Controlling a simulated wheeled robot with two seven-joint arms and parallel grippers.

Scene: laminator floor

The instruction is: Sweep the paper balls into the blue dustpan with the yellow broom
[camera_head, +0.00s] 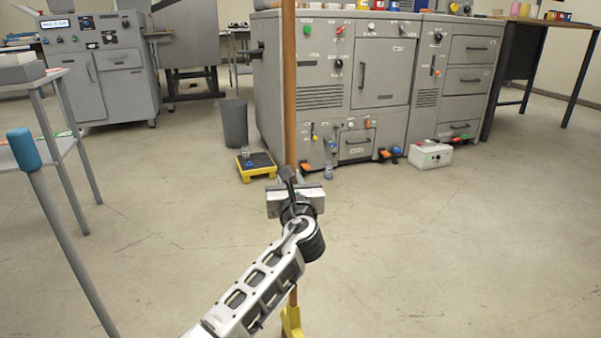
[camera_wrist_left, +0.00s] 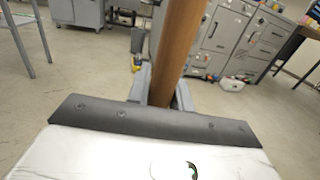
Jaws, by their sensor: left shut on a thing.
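My left gripper (camera_head: 289,182) is shut on the brown wooden broom handle (camera_head: 289,80), which stands upright in front of it. In the left wrist view the handle (camera_wrist_left: 180,45) passes between the dark fingers (camera_wrist_left: 160,92). Part of the yellow broom head (camera_head: 292,322) shows at the bottom edge, partly hidden behind my arm. A grey pole with a blue grip (camera_head: 24,150) leans at the left; its lower end is out of view, so I cannot tell if it belongs to the dustpan. No paper balls and no dustpan body are seen. My right gripper is not in view.
A grey laminator cabinet (camera_head: 325,98) stands ahead, with a white box (camera_head: 430,155), a yellow-edged step (camera_head: 256,165) and a grey bin (camera_head: 234,124) by it. A table (camera_head: 62,147) stands at left. The floor (camera_head: 450,250) in front and at right is clear.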

